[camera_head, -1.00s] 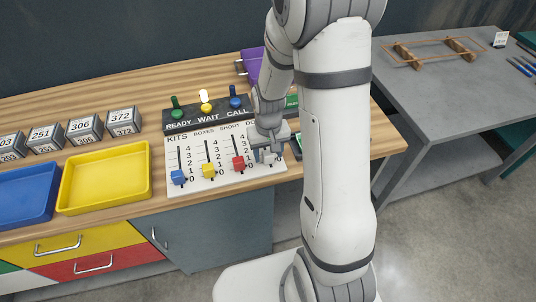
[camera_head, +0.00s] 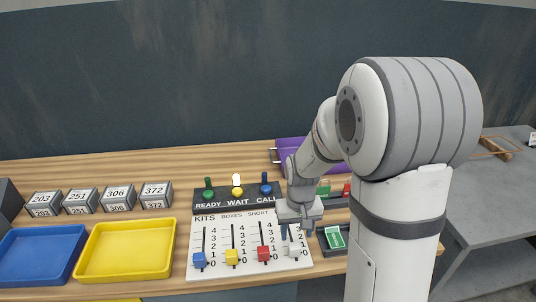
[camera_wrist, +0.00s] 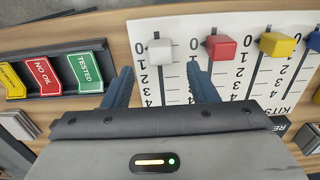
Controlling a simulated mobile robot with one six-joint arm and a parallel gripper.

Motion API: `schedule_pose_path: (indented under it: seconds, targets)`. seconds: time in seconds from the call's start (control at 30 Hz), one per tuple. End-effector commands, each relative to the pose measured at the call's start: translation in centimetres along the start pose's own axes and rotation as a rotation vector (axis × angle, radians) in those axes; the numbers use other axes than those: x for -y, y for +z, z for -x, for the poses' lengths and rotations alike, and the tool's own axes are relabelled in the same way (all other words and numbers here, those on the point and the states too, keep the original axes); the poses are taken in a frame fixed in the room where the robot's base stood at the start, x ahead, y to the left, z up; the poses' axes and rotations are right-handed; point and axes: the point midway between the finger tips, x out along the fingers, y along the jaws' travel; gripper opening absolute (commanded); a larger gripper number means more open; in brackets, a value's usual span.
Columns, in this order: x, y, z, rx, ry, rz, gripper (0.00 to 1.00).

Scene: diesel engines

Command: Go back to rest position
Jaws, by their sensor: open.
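My gripper (camera_head: 299,228) hangs over the upper right part of the white slider board (camera_head: 215,273), above the column with the white slider knob (camera_head: 293,250). It is open and empty. In the wrist view its two fingers (camera_wrist: 160,82) are spread, and the white knob (camera_wrist: 160,50) shows beyond the tips, apart from them. The blue knob (camera_head: 200,260), yellow knob (camera_head: 232,257) and red knob (camera_head: 263,253) stand low in their slots, like the white one. My arm is bent, with its elbow at the right.
A READY/WAIT/CALL switch box (camera_head: 225,200) stands behind the board. A yellow tray (camera_head: 125,248), a blue tray (camera_head: 38,252) and several numbered blocks (camera_head: 118,197) are left. A purple bin (camera_head: 290,152) is behind my arm. Coloured tags, including TESTED (camera_wrist: 85,71), lie beside the board.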

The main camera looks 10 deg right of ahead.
Motion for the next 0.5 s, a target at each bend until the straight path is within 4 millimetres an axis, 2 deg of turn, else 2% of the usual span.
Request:
schedule_pose_path:
  seconds: [0.07,0.17,0.27,0.5]
  targets:
    - [0.0,0.0,0.0,0.000,0.000,0.000,0.53]
    - [0.0,0.6,1.4,-0.020,0.000,0.000,0.53]
    - [0.1,1.9,3.9,-0.055,0.000,0.001,0.53]
    - [0.1,7.2,10.1,-0.157,0.001,0.003,0.53]
